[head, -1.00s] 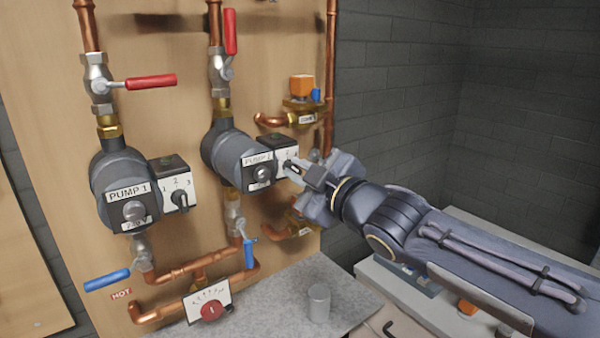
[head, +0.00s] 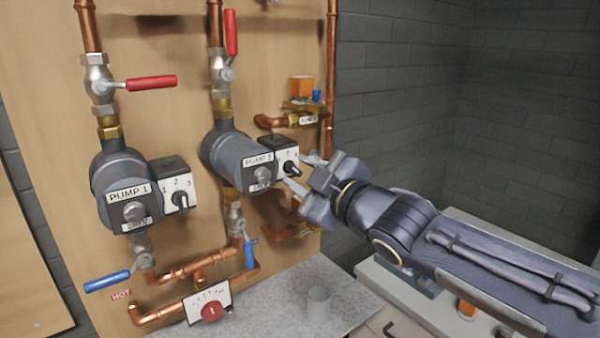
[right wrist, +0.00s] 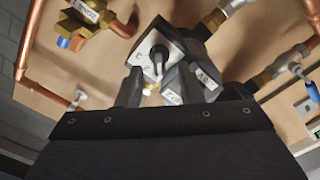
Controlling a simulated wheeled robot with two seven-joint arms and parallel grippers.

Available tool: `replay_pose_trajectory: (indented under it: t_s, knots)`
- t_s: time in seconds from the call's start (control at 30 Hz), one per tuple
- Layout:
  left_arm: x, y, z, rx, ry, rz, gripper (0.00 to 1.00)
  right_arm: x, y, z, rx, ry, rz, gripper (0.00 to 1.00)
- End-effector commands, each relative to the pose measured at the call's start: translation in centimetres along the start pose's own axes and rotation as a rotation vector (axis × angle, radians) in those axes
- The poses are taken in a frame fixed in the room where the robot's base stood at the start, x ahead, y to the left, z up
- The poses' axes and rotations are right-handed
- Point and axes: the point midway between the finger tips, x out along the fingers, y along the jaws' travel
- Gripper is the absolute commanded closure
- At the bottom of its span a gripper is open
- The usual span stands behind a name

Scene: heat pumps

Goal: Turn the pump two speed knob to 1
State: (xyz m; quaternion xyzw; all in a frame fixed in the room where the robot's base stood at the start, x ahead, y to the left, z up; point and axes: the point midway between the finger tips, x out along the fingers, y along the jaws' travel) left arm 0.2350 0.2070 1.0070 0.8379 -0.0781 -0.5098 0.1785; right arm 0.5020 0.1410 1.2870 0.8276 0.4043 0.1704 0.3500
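Pump two (head: 236,158) is a dark grey pump on the board, with a white switch plate (head: 281,158) on its right side. Its black speed knob (head: 290,169) sits on that plate and also shows in the right wrist view (right wrist: 158,55). Its pointer seems to slant down to the right in the head view; the number it marks is too small to read surely. My right gripper (head: 301,173) is open just right of the knob, its fingertips apart above and below it. In the right wrist view the fingers (right wrist: 159,88) are spread with the knob plate beyond them. My left gripper is not in view.
Pump one (head: 124,190) with its own knob (head: 180,200) is on the left. Copper pipes and red-handled valves (head: 152,82) surround the pumps. There is open space right of the board.

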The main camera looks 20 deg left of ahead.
Motion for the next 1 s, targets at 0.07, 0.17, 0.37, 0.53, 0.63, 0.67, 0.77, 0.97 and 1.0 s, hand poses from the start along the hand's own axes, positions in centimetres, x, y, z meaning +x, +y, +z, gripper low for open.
replay_pose_trajectory:
  t_s: [0.07,0.17,0.37,0.53,0.63,0.67,0.77,0.97,1.0]
  knots:
    - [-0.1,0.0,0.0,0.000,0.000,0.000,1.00,-1.4,0.2,0.1,-0.001,-0.002,0.003,0.66]
    - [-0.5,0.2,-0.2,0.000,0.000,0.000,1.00,-3.2,0.3,-0.1,-0.001,-0.002,0.003,0.66]
    - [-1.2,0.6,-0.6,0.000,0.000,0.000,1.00,-6.0,0.2,-0.1,-0.002,-0.003,0.002,0.66]
    - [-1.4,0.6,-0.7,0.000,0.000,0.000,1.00,-6.9,0.0,0.0,-0.001,-0.001,0.000,0.66]
    - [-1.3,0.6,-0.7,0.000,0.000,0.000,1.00,-6.9,-0.1,0.0,-0.001,0.000,-0.001,0.66]
    - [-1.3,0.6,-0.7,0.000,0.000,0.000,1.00,-6.9,-0.1,0.0,-0.001,0.000,-0.001,0.66]
    - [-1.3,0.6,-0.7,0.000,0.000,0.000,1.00,-6.9,-0.1,0.0,-0.001,0.000,-0.001,0.66]
    - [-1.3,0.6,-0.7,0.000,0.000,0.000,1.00,-9.1,0.6,2.8,0.052,-0.114,0.024,0.66]
    - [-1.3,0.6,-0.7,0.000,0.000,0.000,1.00,-10.4,0.9,4.3,0.086,-0.177,0.038,0.66]
